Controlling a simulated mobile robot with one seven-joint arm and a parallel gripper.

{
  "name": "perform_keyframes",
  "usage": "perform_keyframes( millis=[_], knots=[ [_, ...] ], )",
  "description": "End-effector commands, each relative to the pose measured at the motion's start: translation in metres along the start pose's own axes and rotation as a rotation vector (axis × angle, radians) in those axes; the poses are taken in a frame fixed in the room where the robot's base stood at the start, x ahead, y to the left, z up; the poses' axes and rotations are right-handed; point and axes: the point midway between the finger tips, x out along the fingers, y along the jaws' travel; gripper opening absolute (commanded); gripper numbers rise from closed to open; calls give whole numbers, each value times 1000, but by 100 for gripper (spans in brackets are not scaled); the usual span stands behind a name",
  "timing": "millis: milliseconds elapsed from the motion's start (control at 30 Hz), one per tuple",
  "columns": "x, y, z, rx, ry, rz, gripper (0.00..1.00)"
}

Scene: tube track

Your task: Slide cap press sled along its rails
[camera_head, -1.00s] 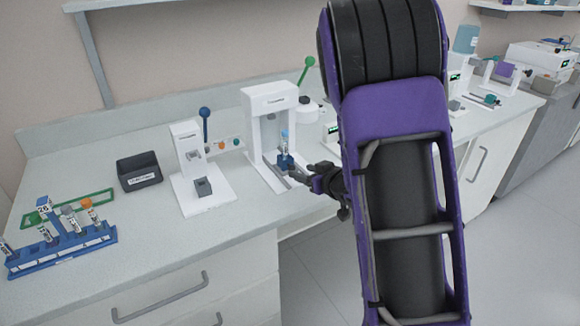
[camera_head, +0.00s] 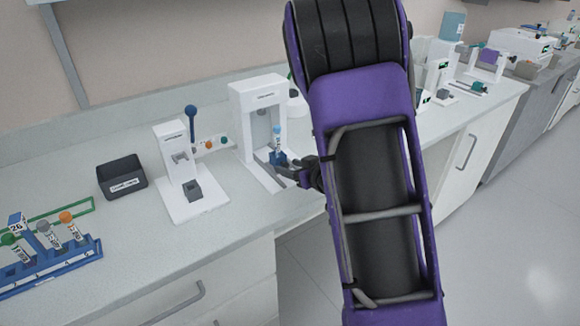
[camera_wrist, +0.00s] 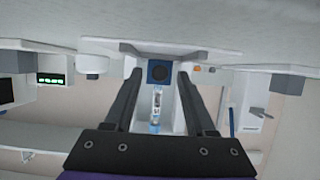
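The cap press is a white frame (camera_head: 258,92) on the bench, open at the front, with a flat white base. The dark blue sled (camera_head: 279,158) sits low at its front and carries an upright clear tube with a light blue cap (camera_head: 277,138). My gripper (camera_head: 290,172) is at the sled's front right side. In the wrist view, the scene appears upside down. The sled (camera_wrist: 160,72) lies between my fingertips (camera_wrist: 159,75), with a visible gap on each side, so my gripper looks open.
Left of the press stands a smaller white device (camera_head: 178,160) with a blue-knobbed lever. Beyond it are a black bin (camera_head: 122,178) and a blue tube rack (camera_head: 55,268). The bench front is clear.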

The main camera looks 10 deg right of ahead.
Motion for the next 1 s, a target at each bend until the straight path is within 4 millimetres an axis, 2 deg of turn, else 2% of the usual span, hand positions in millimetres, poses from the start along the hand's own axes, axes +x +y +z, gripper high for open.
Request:
perform_keyframes(
  millis=[33, 333, 1000],
  knots=[
    [0, 0, 0, 0, 0, 0, 54],
    [0, 0, 0, 0, 0, 0, 0],
    [0, 0, 0, 0, 1, 0, 0]
  ],
)
